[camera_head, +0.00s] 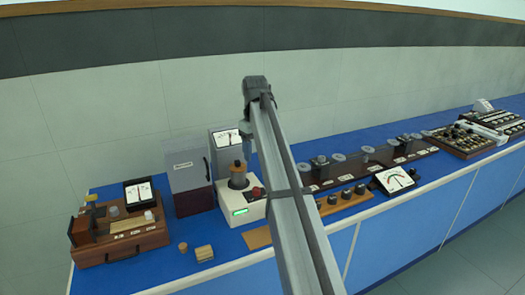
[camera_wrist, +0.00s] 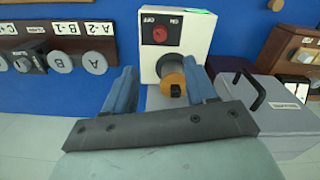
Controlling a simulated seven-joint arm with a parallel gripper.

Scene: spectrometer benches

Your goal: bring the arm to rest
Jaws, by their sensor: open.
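My arm rises through the middle of the head view, bends at its top and hangs a short blue-grey end down, with my gripper (camera_head: 248,142) at its lower end. In the wrist view my gripper (camera_wrist: 161,70) shows two blue fingers spread apart with nothing held between them. Beyond the fingers is a white instrument (camera_wrist: 185,30) with a red knob and a post with an orange ring (camera_wrist: 172,84). In the head view this instrument (camera_head: 240,210) stands below and left of my gripper, partly hidden by my arm. The gripper appears apart from it.
A blue bench (camera_head: 150,268) runs along the wall. A row of knobs (camera_head: 345,196), a meter (camera_head: 394,180) and dark panels (camera_head: 465,140) lie right.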

